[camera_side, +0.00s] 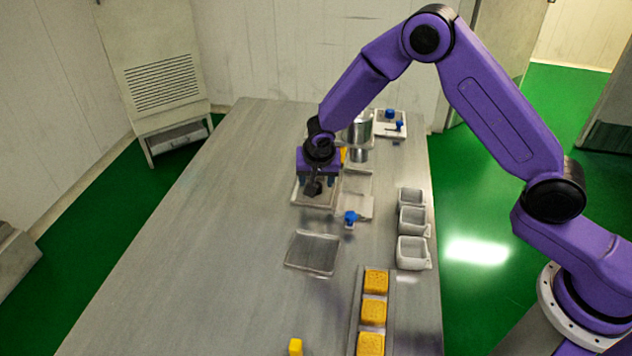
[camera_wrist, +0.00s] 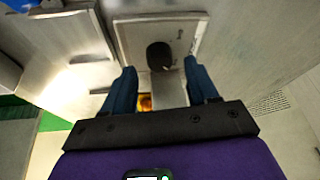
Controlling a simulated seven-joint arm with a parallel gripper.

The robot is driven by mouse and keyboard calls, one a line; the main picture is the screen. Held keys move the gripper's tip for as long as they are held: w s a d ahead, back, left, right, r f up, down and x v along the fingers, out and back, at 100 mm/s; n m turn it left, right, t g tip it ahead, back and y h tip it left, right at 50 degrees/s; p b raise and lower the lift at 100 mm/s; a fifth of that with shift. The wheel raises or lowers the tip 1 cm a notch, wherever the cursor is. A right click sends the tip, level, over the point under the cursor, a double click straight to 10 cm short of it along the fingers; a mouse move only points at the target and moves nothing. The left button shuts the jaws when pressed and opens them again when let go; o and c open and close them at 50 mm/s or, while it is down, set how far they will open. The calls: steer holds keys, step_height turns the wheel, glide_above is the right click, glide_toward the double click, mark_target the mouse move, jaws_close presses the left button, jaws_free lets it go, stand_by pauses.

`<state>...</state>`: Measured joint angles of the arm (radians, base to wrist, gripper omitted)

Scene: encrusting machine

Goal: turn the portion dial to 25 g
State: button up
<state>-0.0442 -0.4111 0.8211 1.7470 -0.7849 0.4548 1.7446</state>
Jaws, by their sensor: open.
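The portion dial is a black knob (camera_wrist: 159,55) on a pale panel (camera_wrist: 126,40) in the wrist view. In the side view the dial (camera_side: 313,188) shows below my gripper, on a light plate (camera_side: 300,203) on the table. My gripper (camera_side: 318,183) points down over the plate, its blue fingers apart on either side of the dial. In the wrist view my gripper (camera_wrist: 160,70) is open, and the knob lies ahead between the fingertips. I see no contact with it. The dial's scale and setting are too small to read.
A metal cylinder (camera_side: 359,133) stands behind my gripper. A blue-handled part (camera_side: 350,217) is close by on the right. Three grey bins (camera_side: 412,220) line the right edge. The table's left side is clear.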

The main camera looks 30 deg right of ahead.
steer(key=shift+x, duration=1.25)
steer(key=c, duration=1)
steer(key=shift+c, duration=0.2)
steer(key=shift+n, duration=0.3)
steer(key=n+y, duration=0.1)
steer(key=n, duration=0.2)
steer(key=shift+n+t+y, duration=0.3)
steer(key=shift+y, duration=0.1)
steer(key=shift+d+n+y, duration=0.1)
steer(key=shift+n+y, duration=0.2)
steer(key=shift+n, duration=0.6)
steer(key=shift+n+y, duration=0.3)
steer(key=shift+n, duration=0.5)
